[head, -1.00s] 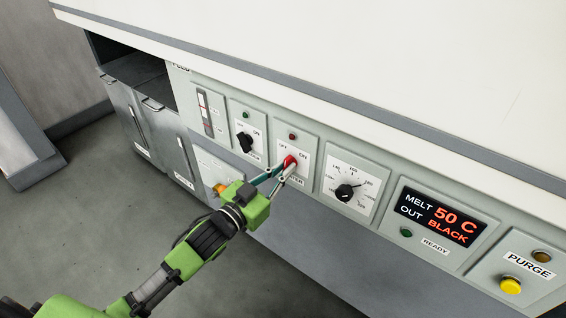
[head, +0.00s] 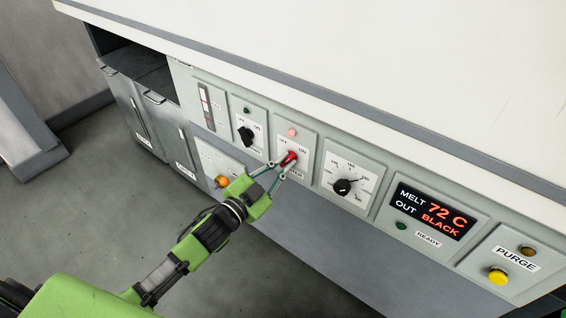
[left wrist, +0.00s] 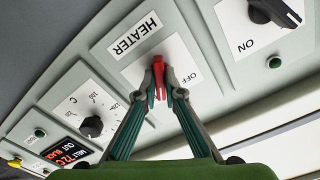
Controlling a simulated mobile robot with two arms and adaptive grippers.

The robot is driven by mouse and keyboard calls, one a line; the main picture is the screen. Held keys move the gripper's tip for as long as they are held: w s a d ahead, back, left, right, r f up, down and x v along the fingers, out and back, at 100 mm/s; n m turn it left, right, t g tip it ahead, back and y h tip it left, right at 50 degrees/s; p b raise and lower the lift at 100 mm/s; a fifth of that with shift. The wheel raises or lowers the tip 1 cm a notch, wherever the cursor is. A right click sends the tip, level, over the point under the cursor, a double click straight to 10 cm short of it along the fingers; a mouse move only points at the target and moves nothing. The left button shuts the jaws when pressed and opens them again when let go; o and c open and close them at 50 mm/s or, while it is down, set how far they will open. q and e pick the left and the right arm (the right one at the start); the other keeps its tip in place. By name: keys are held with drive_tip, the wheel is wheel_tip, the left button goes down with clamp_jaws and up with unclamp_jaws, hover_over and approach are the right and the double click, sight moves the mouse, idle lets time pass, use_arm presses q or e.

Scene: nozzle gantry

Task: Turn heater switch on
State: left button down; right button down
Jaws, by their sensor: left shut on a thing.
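The red heater switch (head: 289,157) is a rotary knob on a white plate in the front panel, with OFF at left and ON at right. Its pointer leans up and right, toward ON, in the head view. The switch (left wrist: 158,66) also shows in the left wrist view under the HEATER label. The lamp (head: 292,132) above it glows pale red. My left gripper (head: 280,171) is shut on the switch, one finger on each side. The fingertips (left wrist: 161,90) hide part of the knob.
Left of the switch is a black rotary switch (head: 246,135); right of it is a temperature dial (head: 342,187). The display (head: 433,211) reads MELT 72 C, OUT BLACK. A yellow purge button (head: 498,275) sits far right. The white top (head: 400,70) overhangs the panel.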

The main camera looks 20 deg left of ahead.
use_arm(q)
drive_tip(key=shift+r, duration=0.15)
drive_tip(key=c, duration=2.1)
unclamp_jaws()
drive_tip(key=shift+c, duration=0.2)
drive_tip(key=shift+w, duration=0.1)
drive_tip(key=v, duration=1.2)
